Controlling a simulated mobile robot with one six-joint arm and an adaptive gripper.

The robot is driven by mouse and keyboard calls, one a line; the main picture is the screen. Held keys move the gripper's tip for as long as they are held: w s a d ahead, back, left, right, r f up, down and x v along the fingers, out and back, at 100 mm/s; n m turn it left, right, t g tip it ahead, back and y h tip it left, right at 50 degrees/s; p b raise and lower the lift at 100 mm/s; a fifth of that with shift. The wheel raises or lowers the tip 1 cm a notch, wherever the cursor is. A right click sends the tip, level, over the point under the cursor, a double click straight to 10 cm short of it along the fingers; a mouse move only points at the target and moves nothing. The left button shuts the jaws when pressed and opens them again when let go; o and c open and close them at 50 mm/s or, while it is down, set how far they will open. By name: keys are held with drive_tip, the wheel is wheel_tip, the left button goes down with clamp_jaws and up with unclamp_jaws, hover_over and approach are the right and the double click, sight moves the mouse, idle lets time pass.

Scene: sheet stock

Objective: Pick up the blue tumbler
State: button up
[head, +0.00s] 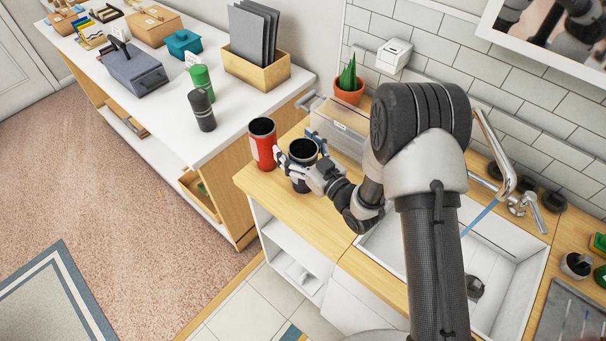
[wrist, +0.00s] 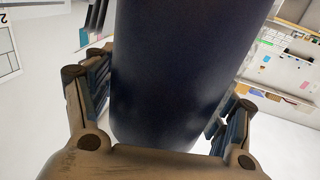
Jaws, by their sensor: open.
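The blue tumbler (head: 302,154) stands upright on the wooden counter in the head view, dark navy with an open top. In the wrist view the blue tumbler (wrist: 190,70) fills the middle of the picture. My gripper (head: 298,163) is at the tumbler, with its fingers around the sides. In the wrist view my gripper (wrist: 160,105) is open, one finger on each side of the tumbler. A gap shows at the right finger; the left finger is very close, and I cannot tell if it touches. The tumbler's lower part is partly hidden by my gripper.
A red tumbler (head: 263,143) stands just left of the blue one. A clear bin (head: 341,127) and a potted plant (head: 349,84) are behind. A sink (head: 500,262) lies to the right.

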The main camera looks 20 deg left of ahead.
drive_tip(key=shift+w+a, duration=0.3)
drive_tip(key=shift+a, duration=0.2)
drive_tip(key=shift+c, duration=0.5)
clamp_jaws()
idle(0.5)
